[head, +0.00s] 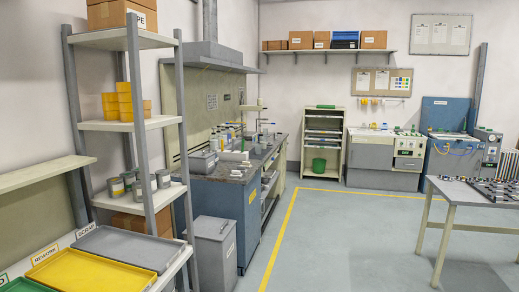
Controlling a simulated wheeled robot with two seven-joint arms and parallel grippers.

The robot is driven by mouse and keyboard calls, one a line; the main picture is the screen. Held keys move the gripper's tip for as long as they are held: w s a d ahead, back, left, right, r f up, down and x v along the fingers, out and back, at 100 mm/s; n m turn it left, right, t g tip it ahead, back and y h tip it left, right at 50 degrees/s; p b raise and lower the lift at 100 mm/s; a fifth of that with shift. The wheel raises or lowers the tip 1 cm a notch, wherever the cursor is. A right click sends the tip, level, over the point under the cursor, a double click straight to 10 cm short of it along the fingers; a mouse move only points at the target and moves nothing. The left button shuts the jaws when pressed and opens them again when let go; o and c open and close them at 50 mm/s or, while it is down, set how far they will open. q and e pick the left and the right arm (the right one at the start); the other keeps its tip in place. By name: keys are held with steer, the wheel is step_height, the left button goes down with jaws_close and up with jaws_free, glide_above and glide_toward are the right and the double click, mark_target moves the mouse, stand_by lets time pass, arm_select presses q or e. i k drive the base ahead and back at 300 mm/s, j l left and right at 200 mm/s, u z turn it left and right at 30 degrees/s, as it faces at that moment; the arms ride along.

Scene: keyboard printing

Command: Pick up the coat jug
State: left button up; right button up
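I cannot pick out the coat jug with certainty. Several small bottles and containers stand on the dark-topped workbench (232,170) left of centre, too small to tell apart. Several grey cans with labels stand on the lower shelf of the rack at the left, one of them a grey can (163,178) at the right end. Neither of my grippers shows in the head view.
The grey shelf rack (143,123) stands close at the left, with a yellow tray (75,274) and a grey tray (128,245) below. A grey bin (213,250) stands beside it. A table (450,190) is at the right. The floor between (335,235) is clear.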

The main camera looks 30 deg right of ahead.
mark_target(263, 139)
steer(key=i+l+z, duration=0.6)
steer(key=i+l, duration=0.15)
steer(key=i+l+z, duration=0.3)
steer(key=i, duration=0.15)
steer(key=i+z, duration=0.3)
steer(key=i, duration=0.15)
steer(key=i+z, duration=0.3)
steer(key=i, duration=1.85)
steer(key=i+l+u, duration=0.1)
steer(key=i, duration=1.6)
steer(key=i+u, duration=0.2)
steer(key=i, duration=0.35)
steer(key=i+u, duration=0.2)
steer(key=i, duration=0.35)
steer(key=i+l+u, duration=0.2)
steer(key=i, duration=0.35)
